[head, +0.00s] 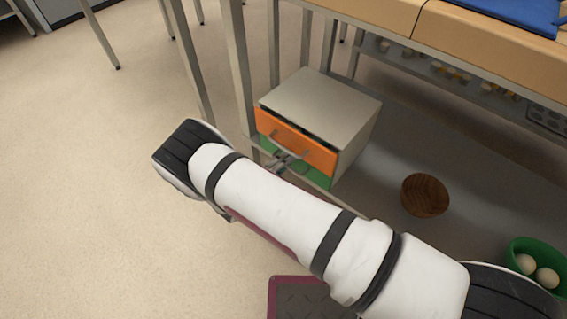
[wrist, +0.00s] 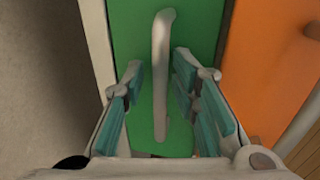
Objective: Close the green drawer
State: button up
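The green drawer (head: 318,178) is the lower drawer of a small grey cabinet (head: 325,97) on the shelf under the table. My arm and gripper hide part of its front, and I cannot tell how far out it stands. In the wrist view the green front (wrist: 128,30) fills the middle, with a pale bar handle (wrist: 161,70) running up it. My gripper (wrist: 158,72) is open, with one finger on each side of the handle in that view. It also shows in the head view (head: 279,161) in front of the drawers. I cannot tell whether the fingers touch the handle.
An orange drawer (head: 318,153) sits above the green one, with a dark gap along its top edge. A wooden bowl (head: 425,195) and a green bowl (head: 520,247) with pale round items stand on the shelf. A table leg (head: 238,70) stands left of the cabinet.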

jog(key=shift+r, duration=0.1)
jog(key=v, duration=1.2)
dwell(0.4)
